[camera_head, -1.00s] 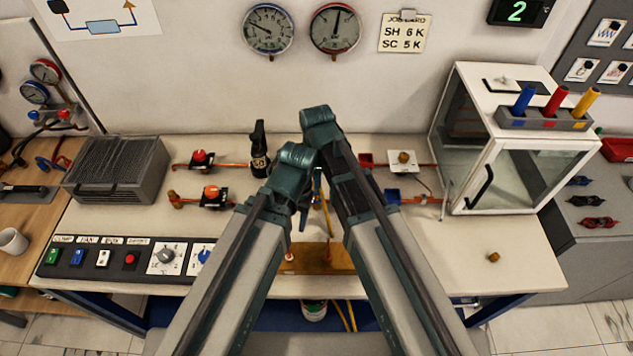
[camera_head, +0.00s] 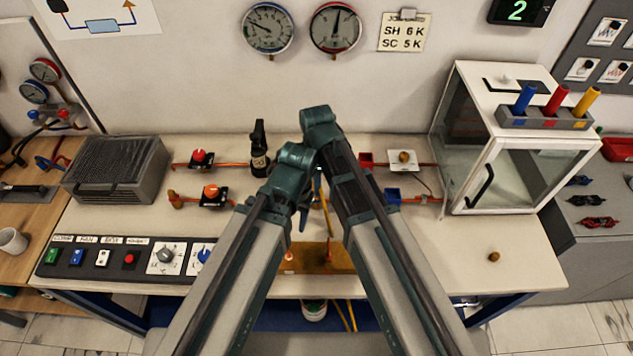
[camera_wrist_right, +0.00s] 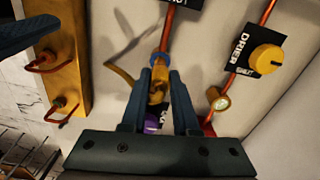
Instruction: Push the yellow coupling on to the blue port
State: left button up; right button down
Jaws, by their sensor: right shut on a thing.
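In the right wrist view, my right gripper (camera_wrist_right: 159,82) is shut on the yellow coupling (camera_wrist_right: 157,92), which sits between its two dark fingers. The blue port (camera_wrist_right: 158,62) is a small blue ring at the end of a copper-red pipe, right in front of the coupling. They look in line and very close, but I cannot tell whether the coupling is seated. A yellow hose (camera_wrist_right: 122,76) curves off to the left; it also shows in the head view (camera_head: 326,212). My left gripper (camera_head: 302,218) is mostly hidden behind its arm, so its jaws cannot be judged.
A brass block (camera_wrist_right: 62,62) with copper loops is at the left of the wrist view. A yellow DRIER knob (camera_wrist_right: 267,59) and a brass fitting (camera_wrist_right: 219,101) are to the right. A glass cabinet (camera_head: 530,170) stands at the bench's right; the bench in front of it is mostly clear.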

pick_arm(q)
jog(key=shift+f, duration=0.25)
pick_arm(e)
jog(key=shift+f, duration=0.2)
pick_arm(q)
jog(key=shift+f+b, duration=0.95)
jog(key=shift+b, duration=0.2)
pick_arm(e)
jog(key=shift+f, duration=1)
pick_arm(q)
jog(key=shift+f, duration=0.2)
pick_arm(e)
jog(key=shift+f, duration=0.15)
jog(key=shift+c, duration=1.3)
grip_release()
pick_arm(q)
jog(key=shift+r, duration=0.1)
pick_arm(e)
notch_tip(320, 180, up, 14)
jog(key=p, duration=1.3)
pick_arm(q)
notch_tip(320, 180, up, 14)
jog(key=shift+f, duration=0.2)
pick_arm(e)
jog(key=shift+f, duration=0.1)
